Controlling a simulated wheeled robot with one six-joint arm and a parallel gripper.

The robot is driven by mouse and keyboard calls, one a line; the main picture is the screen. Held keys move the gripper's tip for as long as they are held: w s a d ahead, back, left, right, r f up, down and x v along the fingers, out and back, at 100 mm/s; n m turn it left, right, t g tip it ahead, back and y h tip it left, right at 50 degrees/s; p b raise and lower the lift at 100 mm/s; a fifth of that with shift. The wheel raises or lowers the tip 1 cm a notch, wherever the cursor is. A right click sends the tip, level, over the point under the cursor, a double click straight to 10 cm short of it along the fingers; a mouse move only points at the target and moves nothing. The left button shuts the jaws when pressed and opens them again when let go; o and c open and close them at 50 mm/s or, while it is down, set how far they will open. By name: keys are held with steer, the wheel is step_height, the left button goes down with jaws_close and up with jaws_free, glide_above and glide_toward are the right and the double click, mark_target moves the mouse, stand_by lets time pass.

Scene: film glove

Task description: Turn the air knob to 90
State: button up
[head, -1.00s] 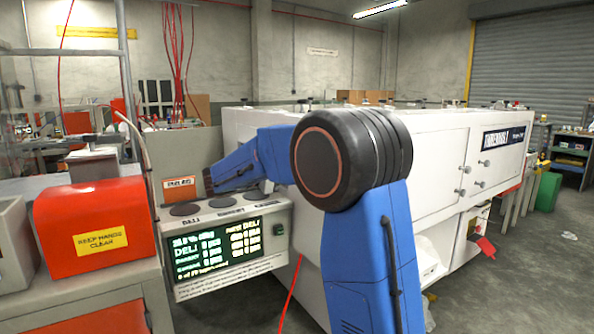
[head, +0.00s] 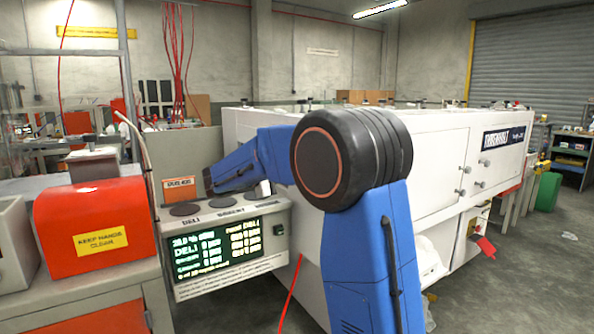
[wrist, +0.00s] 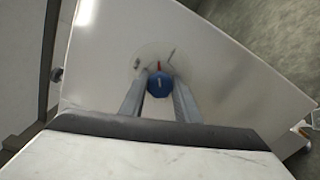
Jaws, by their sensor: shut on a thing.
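In the wrist view, the air knob (wrist: 160,86) is a blue knob on a white panel (wrist: 215,75). It has a pale mark on its face and a small red mark just beyond it. A pale round dial plate with a few dark marks shows around its far side; its numbers are too small to read. My gripper (wrist: 160,77) is shut on the knob, one finger on each side. In the head view, my arm hides the gripper and knob.
A long white machine (head: 440,150) fills the middle and right. A counting station with a lit green display (head: 218,247) stands at the left, beside an orange-red guarded machine (head: 97,225). A red hose hangs near the arm. Open floor (head: 535,270) lies at the right.

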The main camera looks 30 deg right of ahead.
steer(key=m, duration=0.6)
steer(key=shift+f, duration=0.1)
steer(key=shift+m, duration=0.3)
stand_by(0.3)
steer(key=o, duration=1)
steer(key=shift+o, duration=0.2)
steer(key=shift+a, duration=0.15)
steer(key=a, duration=1.1)
steer(key=shift+s+a, duration=0.2)
steer(key=shift+a, duration=0.2)
steer(key=shift+s, duration=0.1)
